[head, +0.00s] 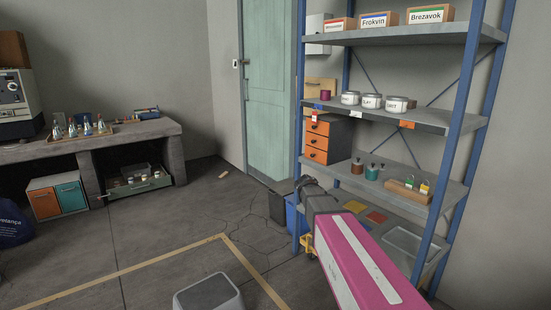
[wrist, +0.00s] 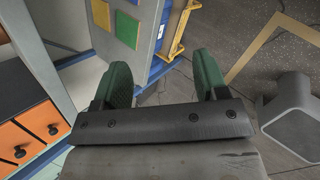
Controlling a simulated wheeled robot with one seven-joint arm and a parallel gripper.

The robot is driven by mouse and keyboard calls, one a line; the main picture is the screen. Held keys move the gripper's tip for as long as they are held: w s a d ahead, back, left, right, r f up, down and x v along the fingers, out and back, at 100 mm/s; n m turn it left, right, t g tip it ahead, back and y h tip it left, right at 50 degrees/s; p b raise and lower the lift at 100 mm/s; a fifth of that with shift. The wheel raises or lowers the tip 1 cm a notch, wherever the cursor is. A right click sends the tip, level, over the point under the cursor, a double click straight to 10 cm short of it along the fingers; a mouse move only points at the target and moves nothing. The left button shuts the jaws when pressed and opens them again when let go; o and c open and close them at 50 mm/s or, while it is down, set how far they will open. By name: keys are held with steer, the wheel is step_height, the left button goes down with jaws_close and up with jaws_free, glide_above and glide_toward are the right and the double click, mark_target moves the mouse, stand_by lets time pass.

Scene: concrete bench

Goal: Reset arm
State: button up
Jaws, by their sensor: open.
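My gripper (wrist: 162,85) shows in the wrist view with its two green fingers spread apart and nothing between them. In the head view my pink arm reaches forward from the lower right. Its dark end is in front of the lower part of the blue-framed shelf unit (head: 470,100), and the fingers cannot be made out there. In the wrist view, the shelf side and the floor lie beyond the fingers.
The shelf unit holds labelled boxes (head: 380,20), white tins (head: 372,101) and an orange drawer cabinet (head: 317,142). A grey stool (head: 208,294) stands on the floor, also in the wrist view (wrist: 295,120). A concrete bench (head: 150,130) is at left.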

steer(key=s+a+f+m+g+y, duration=0.1)
steer(key=s+f+m, duration=0.4)
steer(key=s, duration=0.7)
steer(key=s+a+f+m+g+y, duration=0.1)
steer(key=s+f+m+g+y, duration=0.2)
steer(key=s, duration=1)
step_height(320, 180, down, 4)
steer(key=m+y, duration=0.2)
steer(key=m, duration=0.1)
steer(key=shift+s+a+f+m+y, duration=0.2)
steer(key=shift+s+m+y, duration=0.1)
steer(key=shift+y, duration=0.1)
